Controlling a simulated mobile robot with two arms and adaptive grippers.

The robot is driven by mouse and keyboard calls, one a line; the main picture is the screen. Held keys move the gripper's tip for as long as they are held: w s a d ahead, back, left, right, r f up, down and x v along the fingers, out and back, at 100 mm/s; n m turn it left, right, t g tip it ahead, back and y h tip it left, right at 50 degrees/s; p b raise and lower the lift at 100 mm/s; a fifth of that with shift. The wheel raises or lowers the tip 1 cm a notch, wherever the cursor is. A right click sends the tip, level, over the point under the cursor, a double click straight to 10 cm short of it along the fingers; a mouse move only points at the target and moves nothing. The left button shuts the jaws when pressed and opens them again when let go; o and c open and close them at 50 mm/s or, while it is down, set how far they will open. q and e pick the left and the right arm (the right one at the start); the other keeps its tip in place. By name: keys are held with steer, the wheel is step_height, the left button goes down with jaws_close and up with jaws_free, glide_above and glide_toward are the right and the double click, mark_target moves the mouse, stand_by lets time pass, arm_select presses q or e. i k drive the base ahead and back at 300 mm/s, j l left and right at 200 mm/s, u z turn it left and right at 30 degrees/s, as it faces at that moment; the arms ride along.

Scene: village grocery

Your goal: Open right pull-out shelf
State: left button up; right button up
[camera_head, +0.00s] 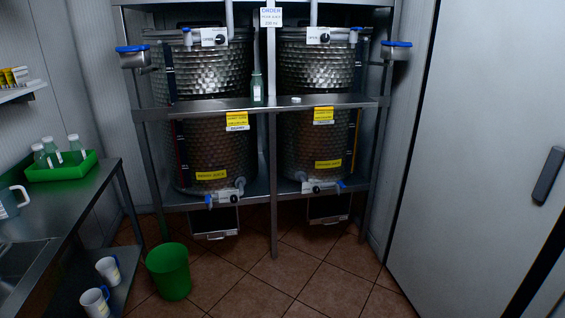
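The right pull-out shelf (329,208) is a dark panel with a light lower edge, low under the right metal tank (318,75). It hangs just below the rack's lower shelf, behind the tap (318,187). How far it stands out is hard to tell from this view. A similar left pull-out shelf (213,223) is under the left tank (210,75). Neither of my grippers is in view.
A green bin (169,271) stands on the tiled floor left of the rack. A metal counter (85,190) with a green tray (62,168) of bottles runs along the left. A large white door (480,150) is on the right. The floor in front of the right shelf is clear.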

mark_target(327, 210)
steer(key=i+j+z, duration=0.4)
steer(key=i, duration=0.2)
steer(key=i+j+z, duration=0.35)
steer(key=i, duration=0.2)
steer(key=i+l+u, duration=0.1)
steer(key=u, duration=0.7)
steer(key=i+l, duration=0.05)
